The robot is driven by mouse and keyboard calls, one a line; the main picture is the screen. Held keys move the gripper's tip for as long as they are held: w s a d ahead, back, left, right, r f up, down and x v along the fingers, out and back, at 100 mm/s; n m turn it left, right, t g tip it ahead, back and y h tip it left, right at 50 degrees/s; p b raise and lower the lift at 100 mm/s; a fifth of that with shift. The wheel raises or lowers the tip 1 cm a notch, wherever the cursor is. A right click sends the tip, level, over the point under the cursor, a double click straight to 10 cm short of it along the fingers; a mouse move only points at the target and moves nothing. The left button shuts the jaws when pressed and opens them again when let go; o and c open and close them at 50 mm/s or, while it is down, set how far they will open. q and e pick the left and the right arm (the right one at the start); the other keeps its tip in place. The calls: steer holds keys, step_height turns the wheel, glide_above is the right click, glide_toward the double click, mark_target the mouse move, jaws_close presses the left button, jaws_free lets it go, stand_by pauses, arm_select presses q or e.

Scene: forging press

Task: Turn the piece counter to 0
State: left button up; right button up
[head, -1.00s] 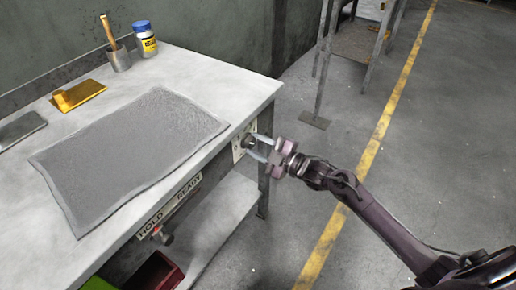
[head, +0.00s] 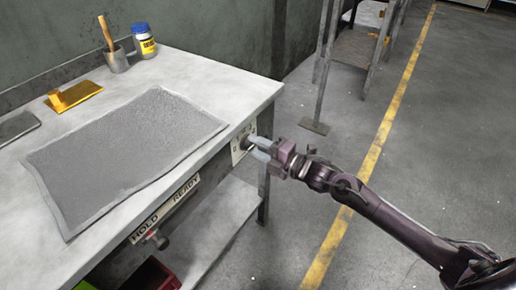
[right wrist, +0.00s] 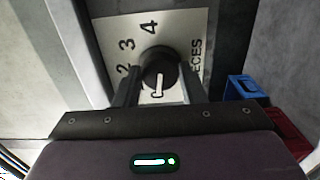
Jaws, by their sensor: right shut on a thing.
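The piece counter is a black round knob (right wrist: 158,70) with a white pointer line, on a pale plate (right wrist: 184,28) with 2, 3, 4 and part of the word PIECES. The pointer aims down in the right wrist view, at a partly hidden round mark that looks like a 0. In the head view the plate (head: 237,152) sits on the bench's front edge near its right corner. My right gripper (head: 254,146) is shut on the knob, one finger on each side; the fingers (right wrist: 159,88) hide the plate's lower part. My left gripper is not in view.
The bench (head: 205,75) carries a grey mat (head: 130,150), a yellow block (head: 75,95), a cup (head: 117,60) and a bottle (head: 144,40). A HOLD/READY switch (head: 157,239) is on the front. Blue (right wrist: 245,93) and red (right wrist: 285,130) bins show below.

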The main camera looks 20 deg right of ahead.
stand_by(0.4)
steer(key=o, duration=1)
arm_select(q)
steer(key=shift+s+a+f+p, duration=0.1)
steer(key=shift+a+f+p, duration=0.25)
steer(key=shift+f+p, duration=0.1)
arm_select(e)
steer(key=v, duration=0.7)
steer(key=shift+s+d, duration=0.25)
steer(key=shift+s, duration=0.05)
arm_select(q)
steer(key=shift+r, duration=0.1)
